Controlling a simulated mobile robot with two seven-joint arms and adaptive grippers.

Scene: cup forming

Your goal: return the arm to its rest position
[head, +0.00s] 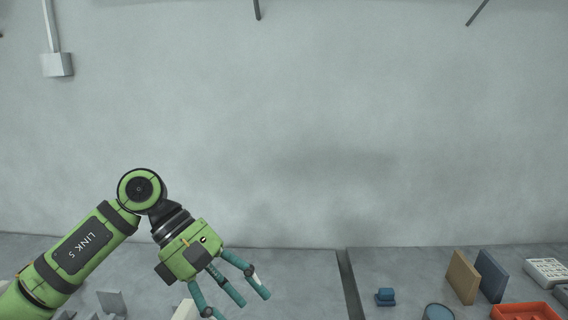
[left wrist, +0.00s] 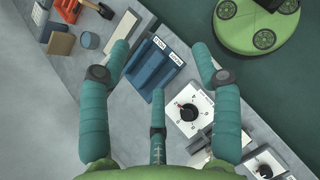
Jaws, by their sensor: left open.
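My left arm comes in from the lower left in the head view, bent at a green elbow-like joint. My left gripper (head: 240,300) hangs tilted down to the right over the worktop, its teal fingers spread and empty. In the left wrist view the open gripper (left wrist: 160,62) shows three spread fingers with nothing between them. Below them lie a blue block-like fixture (left wrist: 154,68) with white labels and a white dial panel (left wrist: 190,113) with a black knob. I cannot tell the exact height of the fingers above these. My right gripper is not in view.
Right of a dark gap in the head view are a small blue object (head: 385,297), a blue round container (head: 437,312), a tan board (head: 463,277), a dark board (head: 491,276), an orange crate (head: 525,312) and a white tray (head: 547,271). The wall behind is bare near the arm.

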